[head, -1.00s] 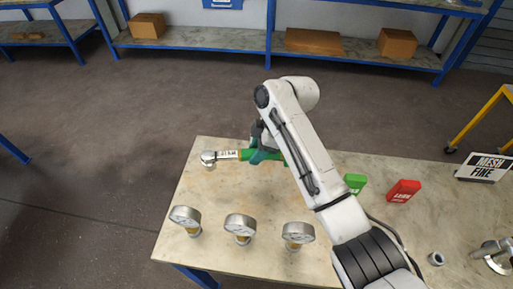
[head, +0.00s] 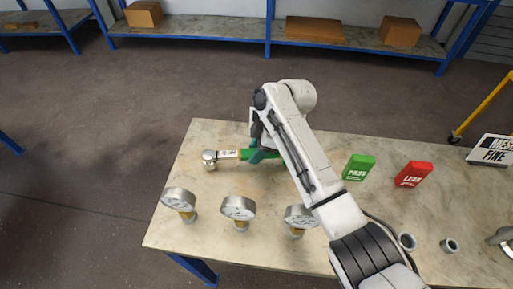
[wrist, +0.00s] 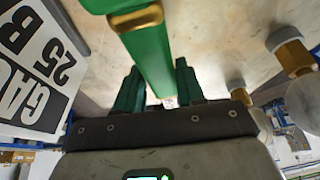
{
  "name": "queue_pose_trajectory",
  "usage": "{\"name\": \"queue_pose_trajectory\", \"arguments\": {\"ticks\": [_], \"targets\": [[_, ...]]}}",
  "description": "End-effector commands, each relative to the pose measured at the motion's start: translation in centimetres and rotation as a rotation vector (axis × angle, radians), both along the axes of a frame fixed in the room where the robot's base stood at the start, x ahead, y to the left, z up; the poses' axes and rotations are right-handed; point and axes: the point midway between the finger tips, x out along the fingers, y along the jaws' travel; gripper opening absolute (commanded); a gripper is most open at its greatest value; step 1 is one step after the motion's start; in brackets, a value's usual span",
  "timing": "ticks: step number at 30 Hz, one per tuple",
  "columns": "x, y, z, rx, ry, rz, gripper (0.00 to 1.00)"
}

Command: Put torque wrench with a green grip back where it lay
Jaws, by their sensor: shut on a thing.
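The torque wrench shows in the head view with a round silver head (head: 209,159) at the left, a pale printed band beside it and a green grip (head: 243,154). My gripper (head: 259,154) is shut on the green grip, over the far left part of the bench. In the wrist view the green grip (wrist: 150,62) runs up between the two green fingers, with brass-coloured bands on it. My arm hides the right end of the wrench in the head view. I cannot tell whether the wrench touches the bench top.
Three dial gauges (head: 238,209) stand along the near left of the bench (head: 205,235). A green PASS block (head: 358,167), a red LEAK block (head: 413,174), a MESH FINE sign (head: 490,150) and metal rings (head: 449,245) lie right. A lettered sign (wrist: 38,65) shows in the wrist view.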

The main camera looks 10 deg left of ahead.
Motion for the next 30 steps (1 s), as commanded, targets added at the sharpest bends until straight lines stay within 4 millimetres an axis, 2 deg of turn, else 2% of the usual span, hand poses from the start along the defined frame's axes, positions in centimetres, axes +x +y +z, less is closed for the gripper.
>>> {"name": "queue_pose_trajectory", "arguments": {"ticks": [29, 30], "targets": [[0.06, 0.04, -0.87, 0.001, -0.002, 0.001, 0.0], [0.07, 0.04, -0.87, 0.001, -0.002, 0.001, 0.39]]}}
